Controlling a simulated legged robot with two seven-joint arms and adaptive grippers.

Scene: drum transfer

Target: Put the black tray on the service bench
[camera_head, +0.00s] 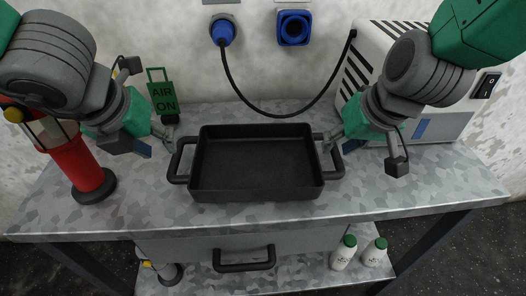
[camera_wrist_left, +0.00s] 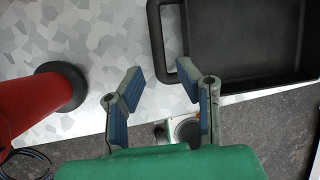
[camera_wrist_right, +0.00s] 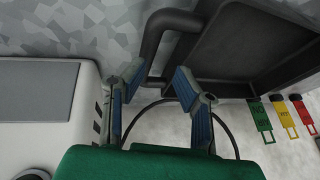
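The black tray (camera_head: 256,195) is shallow and rectangular, with a loop handle at each end. It appears to sit level on the camouflage-patterned grey service bench (camera_head: 420,185), near the middle. My left gripper (camera_head: 165,140) is at the tray's left handle; its fingers (camera_wrist_left: 160,78) are spread, with part of the handle (camera_wrist_left: 163,78) showing between and beyond the tips. My right gripper (camera_head: 333,142) is at the right handle; its fingers (camera_wrist_right: 157,78) are also spread, with the handle (camera_wrist_right: 150,45) just beyond the tips. Neither gripper visibly pinches a handle.
A red cylinder with a black base (camera_head: 88,175) stands at the bench's left. A white machine (camera_head: 435,125) stands at the back right. A black cable (camera_head: 270,115) hangs from a blue wall plug. Two green-capped bottles (camera_head: 345,252) stand on the lower shelf. The bench front is clear.

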